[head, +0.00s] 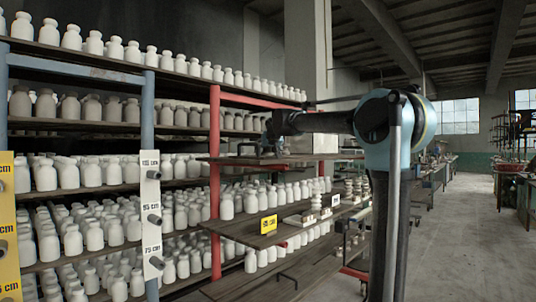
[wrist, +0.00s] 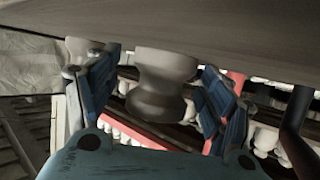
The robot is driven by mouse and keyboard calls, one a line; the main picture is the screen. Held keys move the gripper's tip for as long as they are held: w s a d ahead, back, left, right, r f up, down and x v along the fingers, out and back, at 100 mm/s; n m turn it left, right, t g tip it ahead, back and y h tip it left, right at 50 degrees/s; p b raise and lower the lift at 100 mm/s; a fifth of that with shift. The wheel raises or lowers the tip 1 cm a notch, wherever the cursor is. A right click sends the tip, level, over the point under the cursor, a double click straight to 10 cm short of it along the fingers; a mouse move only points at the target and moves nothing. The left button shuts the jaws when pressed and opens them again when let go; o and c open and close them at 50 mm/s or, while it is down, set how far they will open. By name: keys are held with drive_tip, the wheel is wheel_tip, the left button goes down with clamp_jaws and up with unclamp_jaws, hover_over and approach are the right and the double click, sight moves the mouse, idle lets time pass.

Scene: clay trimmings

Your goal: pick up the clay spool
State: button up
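The clay spool (wrist: 162,88) is pale grey with a narrow waist and wider ends. In the wrist view it is between the two blue-padded fingers of my gripper (wrist: 160,75), its upper end in the picture against a grey board surface (wrist: 240,45). The fingers are spread, one on each side, with a visible gap at the left; the right finger is close to the spool. In the head view my gripper (head: 272,140) is small and dark, over a shelf board at mid-height. I cannot make out the spool there.
Shelves of white jars (head: 95,175) fill the left, with a blue post (head: 147,110) and a red post (head: 214,180). A lower board (head: 255,235) holds a yellow label and small pieces. The floor (head: 465,240) at right is clear.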

drive_tip(key=shift+c, duration=0.2)
drive_tip(key=shift+s, duration=0.1)
drive_tip(key=c, duration=1.3)
wheel_tip(320, 180, up, 10)
